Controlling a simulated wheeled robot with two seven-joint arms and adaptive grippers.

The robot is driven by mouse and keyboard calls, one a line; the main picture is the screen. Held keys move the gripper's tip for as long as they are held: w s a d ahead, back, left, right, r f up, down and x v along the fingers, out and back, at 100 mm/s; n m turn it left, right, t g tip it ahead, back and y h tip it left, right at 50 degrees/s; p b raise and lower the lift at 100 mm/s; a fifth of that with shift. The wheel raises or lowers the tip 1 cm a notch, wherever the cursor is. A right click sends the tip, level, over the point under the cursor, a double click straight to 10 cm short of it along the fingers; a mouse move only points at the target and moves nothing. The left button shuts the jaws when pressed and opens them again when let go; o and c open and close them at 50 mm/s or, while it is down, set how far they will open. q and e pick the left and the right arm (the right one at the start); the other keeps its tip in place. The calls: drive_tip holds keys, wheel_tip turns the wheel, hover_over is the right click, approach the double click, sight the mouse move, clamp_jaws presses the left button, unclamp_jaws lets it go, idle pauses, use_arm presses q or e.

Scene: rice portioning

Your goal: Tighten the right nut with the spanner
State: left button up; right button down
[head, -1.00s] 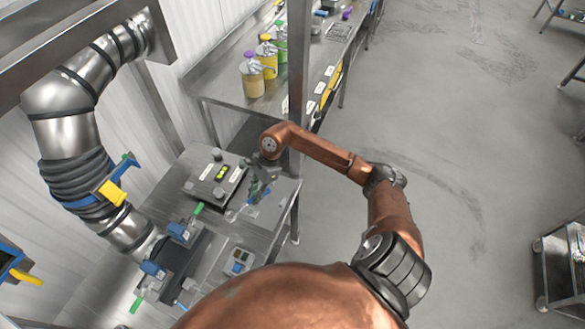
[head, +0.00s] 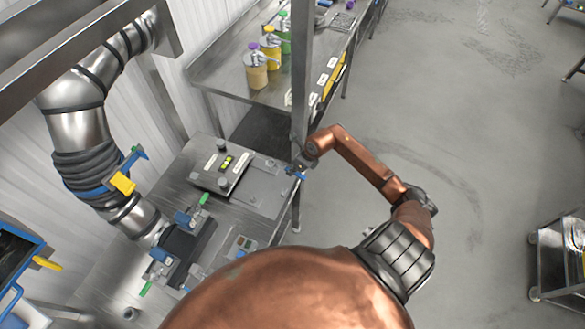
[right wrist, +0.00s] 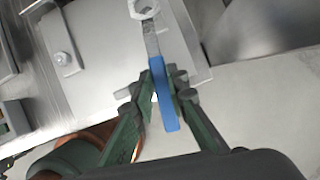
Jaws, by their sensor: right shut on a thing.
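My right gripper (head: 298,171) is at the right edge of the steel table. In the right wrist view its dark green fingers (right wrist: 160,100) are shut on the blue handle of the spanner (right wrist: 162,90). The spanner's pale ring head (right wrist: 144,8) points away, at the top edge of that view. I cannot tell whether it is around a nut. The plate also shows in the head view (head: 262,193). My left gripper is not in view.
A box with yellow-green indicators (head: 226,163) stands left of the plate. A steel post (head: 301,80) rises close behind my right gripper. A large pipe (head: 80,135) and a blue-handled clamp fixture (head: 185,218) are at left. Open floor (head: 480,150) lies to the right.

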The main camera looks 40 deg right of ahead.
drive_tip(key=shift+f+b, duration=0.3)
drive_tip(key=shift+f, duration=0.45)
idle(0.3)
drive_tip(key=shift+s+f+b, duration=0.1)
drive_tip(key=shift+f+b, duration=0.9)
drive_tip(key=shift+b, duration=0.1)
idle(1.0)
idle(0.3)
drive_tip(key=shift+s+a+r+m+p, duration=0.15)
drive_tip(key=shift+a+m+p, duration=0.2)
drive_tip(key=shift+p, duration=0.3)
drive_tip(key=shift+a+m+h+p, duration=0.25)
drive_tip(key=shift+a+h+p, duration=0.05)
drive_tip(key=shift+p, duration=0.05)
drive_tip(key=shift+a+m, duration=0.15)
drive_tip(key=shift+m, duration=0.15)
